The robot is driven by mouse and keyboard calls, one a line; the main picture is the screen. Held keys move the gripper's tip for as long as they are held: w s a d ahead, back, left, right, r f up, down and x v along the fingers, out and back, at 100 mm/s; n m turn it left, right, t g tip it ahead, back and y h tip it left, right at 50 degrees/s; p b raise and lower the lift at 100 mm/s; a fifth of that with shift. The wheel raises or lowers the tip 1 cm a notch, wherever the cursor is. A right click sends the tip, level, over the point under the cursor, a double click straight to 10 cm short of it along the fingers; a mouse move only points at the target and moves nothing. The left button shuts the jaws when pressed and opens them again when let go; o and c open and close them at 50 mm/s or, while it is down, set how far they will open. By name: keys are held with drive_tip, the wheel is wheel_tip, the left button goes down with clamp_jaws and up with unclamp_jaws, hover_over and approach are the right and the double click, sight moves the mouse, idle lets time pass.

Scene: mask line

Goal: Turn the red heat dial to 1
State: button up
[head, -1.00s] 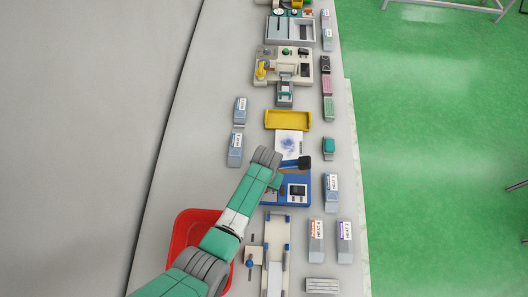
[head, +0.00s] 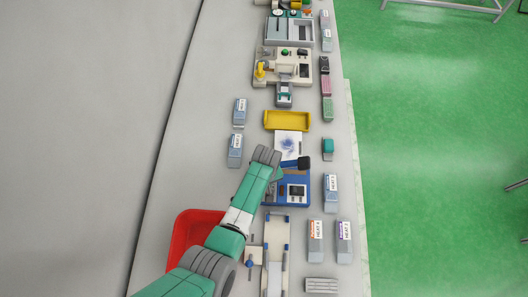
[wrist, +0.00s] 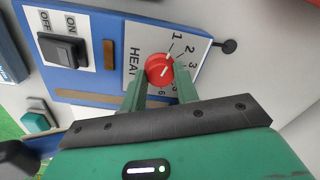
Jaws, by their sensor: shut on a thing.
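The red heat dial (wrist: 157,68) sits on the white label plate of the blue machine (wrist: 94,84). The printed 1 (wrist: 176,36) is above the dial. My gripper (wrist: 158,82) is shut on the dial, one green finger on each side. The lower numbers are partly hidden by a finger. In the head view the blue machine (head: 305,202) shows beside my arm, which hides the dial.
A black ON/OFF switch (wrist: 61,50) and a teal button (wrist: 36,122) are left of the dial. A black handle (head: 303,163) projects near my wrist. A yellow tray (head: 287,121) stands beyond, a red bin (head: 187,236) nearer. Labelled boxes line the bench's right side.

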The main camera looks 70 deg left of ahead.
drive_tip(key=shift+n, duration=0.3)
idle(0.4)
drive_tip(key=o, duration=1)
wheel_tip(320, 180, up, 8)
drive_tip(key=shift+w+f+p, duration=0.1)
drive_tip(key=shift+w+p, duration=0.05)
drive_tip(key=shift+p, duration=0.35)
